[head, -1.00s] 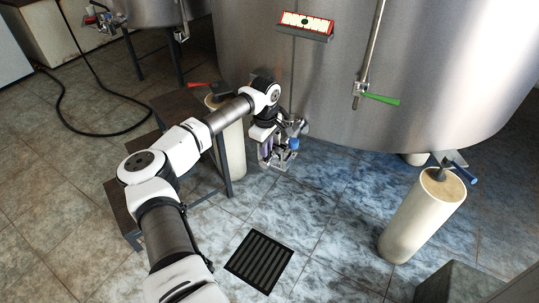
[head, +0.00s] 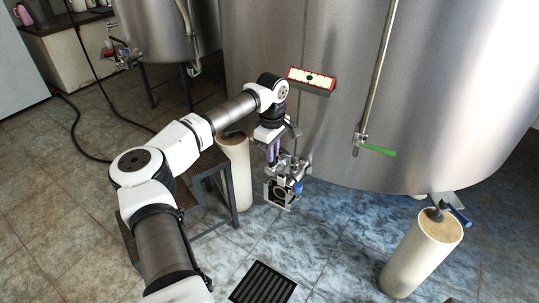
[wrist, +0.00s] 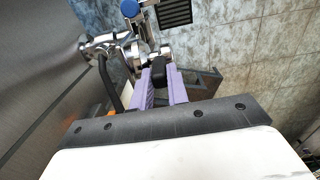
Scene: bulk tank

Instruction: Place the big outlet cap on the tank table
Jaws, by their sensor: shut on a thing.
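My gripper (head: 271,156) reaches down in front of the big steel tank (head: 340,130), beside its chrome outlet valve (head: 292,170) with a blue handle (head: 297,187). In the wrist view, its two purple fingers (wrist: 163,88) are shut on a small dark piece, which appears to be the big outlet cap (wrist: 174,77). The chrome outlet fitting (wrist: 100,44) is close by the fingertips. Whether the cap touches the outlet is hard to tell. The dark table (head: 205,165) stands left of the gripper, partly hidden behind my arm.
A cream post (head: 237,170) stands behind my arm. A green-handled valve (head: 375,149) hangs on the tank. A floor drain (head: 262,284) lies in open tiled floor.

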